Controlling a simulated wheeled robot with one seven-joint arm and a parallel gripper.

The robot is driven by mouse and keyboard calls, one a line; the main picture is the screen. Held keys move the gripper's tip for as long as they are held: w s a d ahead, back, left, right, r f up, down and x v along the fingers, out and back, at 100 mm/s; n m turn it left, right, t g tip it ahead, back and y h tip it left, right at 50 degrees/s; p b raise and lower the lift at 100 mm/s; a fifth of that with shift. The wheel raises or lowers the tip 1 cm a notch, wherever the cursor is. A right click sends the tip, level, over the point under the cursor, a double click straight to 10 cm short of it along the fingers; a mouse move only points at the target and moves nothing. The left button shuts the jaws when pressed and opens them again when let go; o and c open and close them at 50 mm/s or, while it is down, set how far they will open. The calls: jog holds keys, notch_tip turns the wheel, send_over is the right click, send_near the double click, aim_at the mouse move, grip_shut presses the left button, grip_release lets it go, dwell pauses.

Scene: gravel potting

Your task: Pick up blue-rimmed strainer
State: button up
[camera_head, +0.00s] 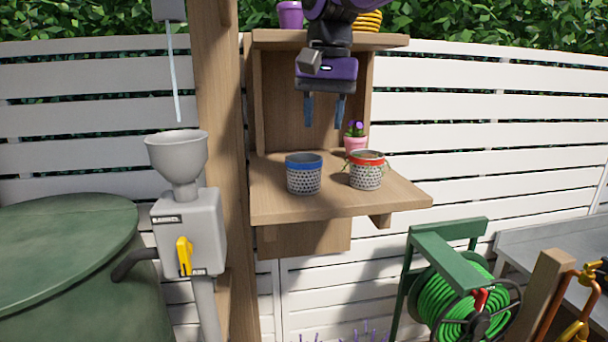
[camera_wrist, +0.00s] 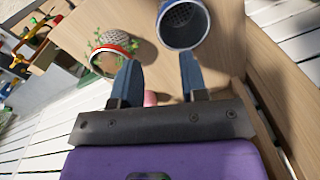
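The blue-rimmed strainer (camera_head: 304,175), grey with a perforated wall, stands upright on the wooden shelf (camera_head: 340,207), left of the red-rimmed strainer (camera_head: 366,173). In the wrist view the blue-rimmed strainer (camera_wrist: 183,24) is at the top, beyond the right finger, and its inside looks empty. The red-rimmed strainer (camera_wrist: 112,50) is at the upper left, with green leaves at it. My gripper (camera_head: 323,126) hangs above the shelf with its fingers pointing down, open and empty. It is above the strainers and apart from both. In the wrist view a gap shows between the fingertips (camera_wrist: 160,62).
A pink pot with purple flowers (camera_head: 355,142) stands behind the red-rimmed strainer. A wooden post (camera_head: 222,110) rises left of the shelf. A grey funnel (camera_head: 176,160) is further left. A green hose reel (camera_head: 450,290) stands at the lower right. The shelf's front edge is clear.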

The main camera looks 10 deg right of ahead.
aim_at(318, 174)
jog(key=shift+w+a+f, duration=0.1)
jog(key=shift+a+f, duration=0.05)
jog(key=shift+f, duration=0.1)
jog(key=f, duration=1)
jog(key=shift+a+f, duration=0.1)
jog(key=shift+a, duration=0.15)
grip_shut()
